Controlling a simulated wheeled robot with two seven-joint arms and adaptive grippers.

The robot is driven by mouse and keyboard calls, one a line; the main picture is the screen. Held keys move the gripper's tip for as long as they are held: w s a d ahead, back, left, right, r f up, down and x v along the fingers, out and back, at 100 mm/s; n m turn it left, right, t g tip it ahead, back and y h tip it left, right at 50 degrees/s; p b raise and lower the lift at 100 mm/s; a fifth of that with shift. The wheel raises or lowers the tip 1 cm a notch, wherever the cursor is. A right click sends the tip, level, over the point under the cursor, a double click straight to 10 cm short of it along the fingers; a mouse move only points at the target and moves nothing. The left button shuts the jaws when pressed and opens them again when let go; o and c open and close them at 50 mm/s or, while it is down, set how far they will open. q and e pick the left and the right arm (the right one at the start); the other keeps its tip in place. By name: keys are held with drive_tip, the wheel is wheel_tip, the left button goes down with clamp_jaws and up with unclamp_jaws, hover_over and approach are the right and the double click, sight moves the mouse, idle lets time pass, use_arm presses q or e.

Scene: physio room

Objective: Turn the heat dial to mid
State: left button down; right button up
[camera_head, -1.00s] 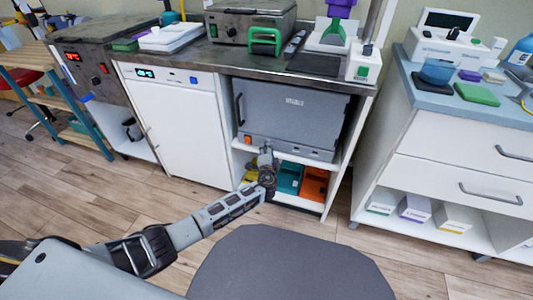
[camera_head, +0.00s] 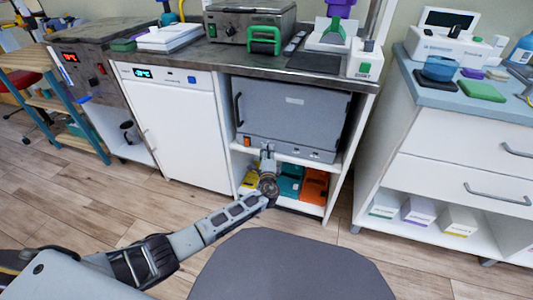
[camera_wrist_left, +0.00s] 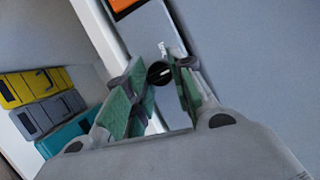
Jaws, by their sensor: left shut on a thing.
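The grey heating unit (camera_head: 270,105) with a front handle sits on the shelf under the dark worktop, and its lower control strip faces me. The black heat dial (camera_wrist_left: 159,73) shows in the left wrist view between the green-padded fingers of my left gripper (camera_wrist_left: 160,90). The gripper is shut on the dial. In the head view my left gripper (camera_head: 267,153) is at the lower strip of the unit and hides the dial. I cannot read the dial's setting. My right gripper is not in view.
Yellow, teal and orange boxes (camera_head: 315,186) stand on the shelf below the unit. A white cabinet (camera_head: 180,130) is to the left and a white drawer unit (camera_head: 450,160) to the right. An orange switch (camera_head: 247,141) is left of the gripper.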

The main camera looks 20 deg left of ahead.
use_arm(q)
drive_tip(key=shift+d, duration=0.1)
drive_tip(key=c, duration=1.2)
unclamp_jaws()
